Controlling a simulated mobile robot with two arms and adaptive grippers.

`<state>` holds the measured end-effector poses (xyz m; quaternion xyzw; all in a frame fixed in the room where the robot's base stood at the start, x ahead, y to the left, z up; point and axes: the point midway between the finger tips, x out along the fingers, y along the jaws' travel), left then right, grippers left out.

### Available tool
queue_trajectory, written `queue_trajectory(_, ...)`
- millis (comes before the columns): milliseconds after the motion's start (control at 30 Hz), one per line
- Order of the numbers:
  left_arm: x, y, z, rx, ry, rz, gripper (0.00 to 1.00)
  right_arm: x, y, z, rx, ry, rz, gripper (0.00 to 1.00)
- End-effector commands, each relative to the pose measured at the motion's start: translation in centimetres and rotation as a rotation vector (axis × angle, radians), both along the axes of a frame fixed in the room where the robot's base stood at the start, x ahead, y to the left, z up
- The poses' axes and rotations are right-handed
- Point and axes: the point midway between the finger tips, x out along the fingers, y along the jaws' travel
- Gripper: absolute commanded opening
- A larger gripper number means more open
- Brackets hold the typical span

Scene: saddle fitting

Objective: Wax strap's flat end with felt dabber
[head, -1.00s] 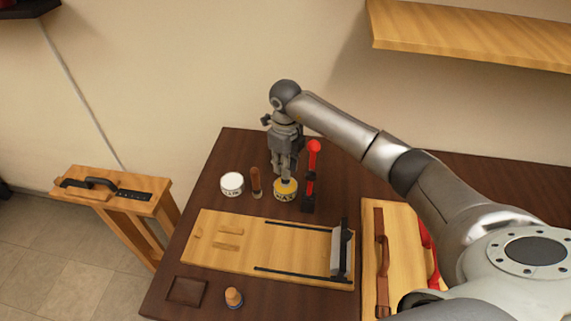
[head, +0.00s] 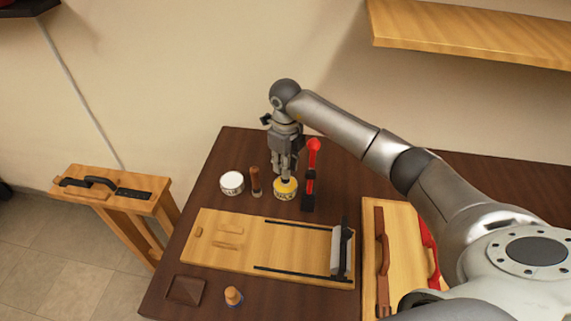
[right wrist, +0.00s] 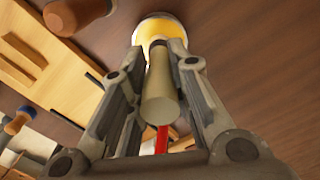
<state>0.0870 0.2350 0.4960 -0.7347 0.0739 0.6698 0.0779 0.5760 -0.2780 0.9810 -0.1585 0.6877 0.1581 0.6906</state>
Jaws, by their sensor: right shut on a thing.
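My right gripper (head: 285,168) points down over the yellow wax tin (head: 286,194) at the back of the table. It is shut on the felt dabber, a pale round stick (right wrist: 160,95) between its fingers in the right wrist view. The dabber's far end is at the wax tin (right wrist: 158,28); whether it touches the wax is hard to tell. A brown strap (head: 380,250) lies lengthwise on the light board at the right. My left gripper is not in view.
A red-topped black tool (head: 311,172) stands close right of the tin. A white tin (head: 232,183) and a brown-handled tool (head: 255,182) stand left. A wooden board with black rails (head: 270,236) lies in front. A wooden knob (head: 233,296) and dark square tray (head: 186,290) are nearer.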

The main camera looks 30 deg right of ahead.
Motion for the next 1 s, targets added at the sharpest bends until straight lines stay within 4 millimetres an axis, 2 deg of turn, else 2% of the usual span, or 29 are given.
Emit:
queue_trajectory(567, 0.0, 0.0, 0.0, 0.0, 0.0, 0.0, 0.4, -0.1, 0.0, -0.1, 0.0, 0.004, 0.001, 0.0)
queue_trajectory(1000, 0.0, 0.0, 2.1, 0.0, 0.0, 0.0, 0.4, 0.0, 0.0, 3.2, 0.0, 0.001, 0.001, 0.0)
